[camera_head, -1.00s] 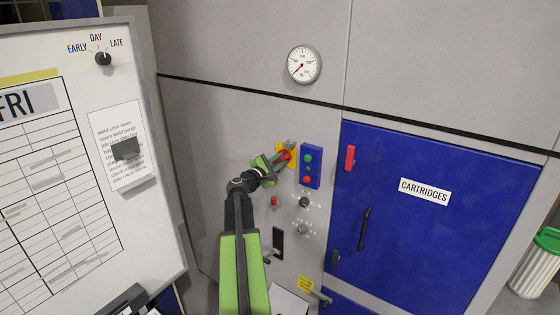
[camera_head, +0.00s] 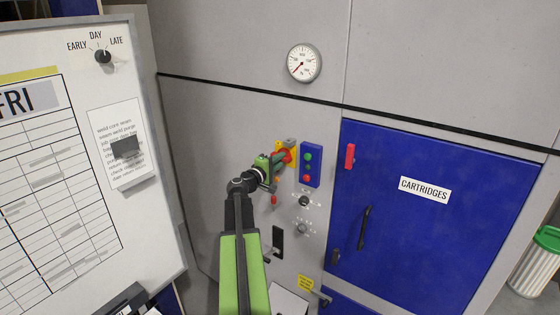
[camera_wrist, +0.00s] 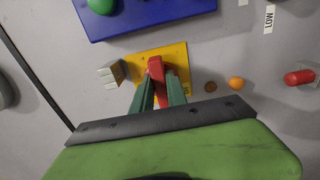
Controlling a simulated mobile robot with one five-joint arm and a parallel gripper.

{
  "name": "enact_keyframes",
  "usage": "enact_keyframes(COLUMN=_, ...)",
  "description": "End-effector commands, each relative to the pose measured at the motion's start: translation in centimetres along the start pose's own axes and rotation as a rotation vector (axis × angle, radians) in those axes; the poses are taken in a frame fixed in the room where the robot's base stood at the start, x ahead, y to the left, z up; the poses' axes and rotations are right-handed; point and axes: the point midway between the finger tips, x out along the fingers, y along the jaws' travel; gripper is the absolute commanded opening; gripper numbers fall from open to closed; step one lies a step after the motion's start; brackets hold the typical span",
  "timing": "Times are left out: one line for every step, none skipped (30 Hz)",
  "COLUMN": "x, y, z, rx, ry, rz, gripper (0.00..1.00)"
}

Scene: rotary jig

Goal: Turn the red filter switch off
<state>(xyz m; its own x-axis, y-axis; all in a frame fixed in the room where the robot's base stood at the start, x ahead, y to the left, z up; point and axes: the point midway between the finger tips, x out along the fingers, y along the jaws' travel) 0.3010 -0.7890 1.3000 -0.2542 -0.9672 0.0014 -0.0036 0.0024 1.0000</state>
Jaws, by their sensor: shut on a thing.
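The red switch handle (camera_head: 288,156) is on a yellow plate (camera_head: 279,146) on the grey cabinet front, left of the blue button box. In the wrist view the red handle (camera_wrist: 156,70) stands between the two green fingers, in front of the yellow plate (camera_wrist: 175,52). My gripper (camera_wrist: 160,85) is shut on this handle. In the head view my gripper (camera_head: 284,159) reaches the plate from the lower left and covers part of the handle.
The blue button box (camera_head: 311,165) is close on the right. A small red knob (camera_head: 274,199) is below my gripper, with dark dials (camera_head: 304,201) beside it. A gauge (camera_head: 304,62) is above. A blue cartridges door (camera_head: 430,225) is at right, a whiteboard (camera_head: 70,200) at left.

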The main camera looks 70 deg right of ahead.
Motion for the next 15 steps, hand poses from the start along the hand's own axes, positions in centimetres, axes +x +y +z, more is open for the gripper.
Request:
enact_keyframes(x=0.0, y=-0.22, z=0.39, rx=0.01, ry=-0.009, rz=-0.005, gripper=0.0)
enact_keyframes(x=0.01, y=-0.22, z=0.39, rx=0.012, ry=-0.009, rz=-0.005, gripper=0.0)
enact_keyframes(x=0.01, y=-0.22, z=0.39, rx=0.014, ry=-0.009, rz=-0.005, gripper=0.0)
enact_keyframes(x=0.01, y=-0.22, z=0.39, rx=0.015, ry=-0.009, rz=-0.005, gripper=0.0)
enact_keyframes(x=0.01, y=-0.22, z=0.39, rx=0.016, ry=-0.009, rz=-0.005, gripper=0.0)
enact_keyframes(x=0.01, y=-0.22, z=0.39, rx=0.016, ry=-0.009, rz=-0.005, gripper=0.0)
enact_keyframes(x=0.02, y=-0.22, z=0.39, rx=0.016, ry=-0.009, rz=-0.005, gripper=0.0)
enact_keyframes(x=0.02, y=-0.22, z=0.39, rx=0.016, ry=-0.009, rz=-0.005, gripper=0.0)
enact_keyframes(x=0.02, y=-0.22, z=0.4, rx=0.016, ry=-0.01, rz=-0.005, gripper=0.0)
enact_keyframes(x=0.02, y=-0.21, z=0.4, rx=0.016, ry=-0.01, rz=-0.005, gripper=0.0)
enact_keyframes(x=0.03, y=-0.21, z=0.39, rx=0.016, ry=-0.01, rz=-0.005, gripper=0.0)
enact_keyframes(x=0.03, y=-0.21, z=0.4, rx=0.016, ry=-0.01, rz=-0.005, gripper=0.0)
enact_keyframes(x=0.03, y=-0.21, z=0.4, rx=0.016, ry=-0.01, rz=-0.005, gripper=0.0)
enact_keyframes(x=0.03, y=-0.21, z=0.4, rx=0.016, ry=-0.01, rz=-0.005, gripper=0.19)
enact_keyframes(x=0.03, y=-0.21, z=0.38, rx=0.016, ry=-0.009, rz=-0.005, gripper=0.25)
